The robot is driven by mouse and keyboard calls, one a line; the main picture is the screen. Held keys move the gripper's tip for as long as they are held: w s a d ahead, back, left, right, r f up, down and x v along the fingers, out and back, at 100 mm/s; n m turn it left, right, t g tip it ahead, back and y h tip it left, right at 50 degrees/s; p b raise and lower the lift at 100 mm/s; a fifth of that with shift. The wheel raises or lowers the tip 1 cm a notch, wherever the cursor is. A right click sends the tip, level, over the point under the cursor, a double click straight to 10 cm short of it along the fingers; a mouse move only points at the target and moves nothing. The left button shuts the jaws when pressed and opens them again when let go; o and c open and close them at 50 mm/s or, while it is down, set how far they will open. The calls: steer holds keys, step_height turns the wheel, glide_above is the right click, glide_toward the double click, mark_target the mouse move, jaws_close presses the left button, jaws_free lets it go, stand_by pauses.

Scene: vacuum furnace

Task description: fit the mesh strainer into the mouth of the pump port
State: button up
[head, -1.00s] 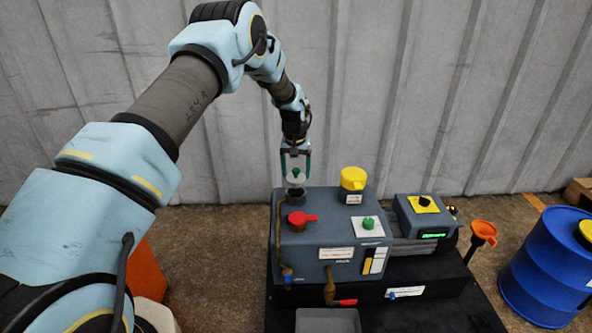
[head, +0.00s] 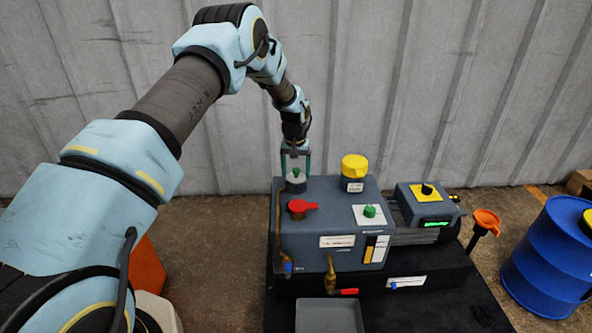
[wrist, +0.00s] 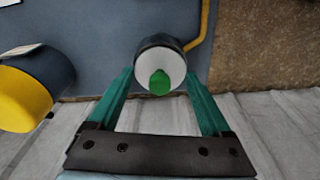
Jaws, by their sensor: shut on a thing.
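The mesh strainer (head: 295,176) shows as a pale round disc with a green knob on top. It is upright at the mouth of the dark pump port (head: 296,187), at the back left of the grey pump housing. Its mesh part is hidden, so I cannot tell how deep it sits. My gripper (head: 296,168) points down with its teal fingers on either side of the strainer, shut on it. In the wrist view the strainer's disc (wrist: 162,66) lies between the fingertips (wrist: 160,75), over the dark ring of the port.
A green knob on a white plate (head: 369,212) is further right.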

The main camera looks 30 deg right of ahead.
steer(key=shift+f, duration=0.25)
stand_by(0.7)
steer(key=o, duration=1.2)
steer(key=shift+c, duration=0.2)
step_height(320, 180, up, 11)
steer(key=s, duration=0.1)
steer(key=shift+a+f, duration=0.15)
steer(key=shift+a, duration=0.25)
